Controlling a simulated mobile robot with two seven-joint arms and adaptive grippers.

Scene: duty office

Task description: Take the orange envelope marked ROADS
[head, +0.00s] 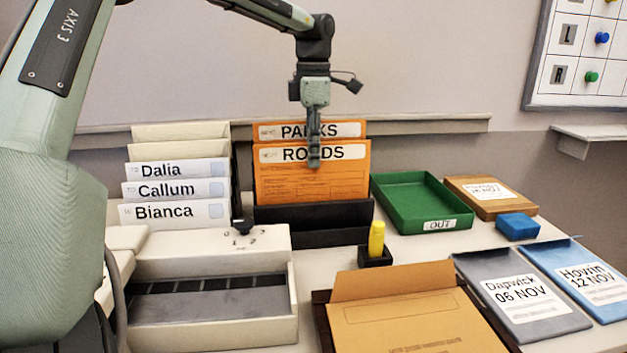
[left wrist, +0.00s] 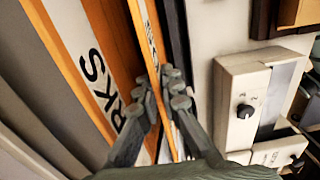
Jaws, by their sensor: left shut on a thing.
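The orange envelope marked ROADS (head: 285,178) stands upright in a black rack (head: 300,238), in front of another orange envelope marked PARKS (head: 350,130). My left gripper (head: 313,160) comes down from above onto the top edge of the ROADS envelope, over its label. In the left wrist view the fingers (left wrist: 168,92) are shut on the top edge of the ROADS envelope (left wrist: 149,45), one finger on each face. The PARKS envelope (left wrist: 98,75) is beside it, outside the grip. My right gripper is not in view.
White folders labelled Dalia, Callum and Bianca (head: 173,213) stand left of the rack. A green OUT tray (head: 385,188) is to its right. A yellow stick in a black holder (head: 375,258) and a cream box with a dial (head: 213,262) are in front.

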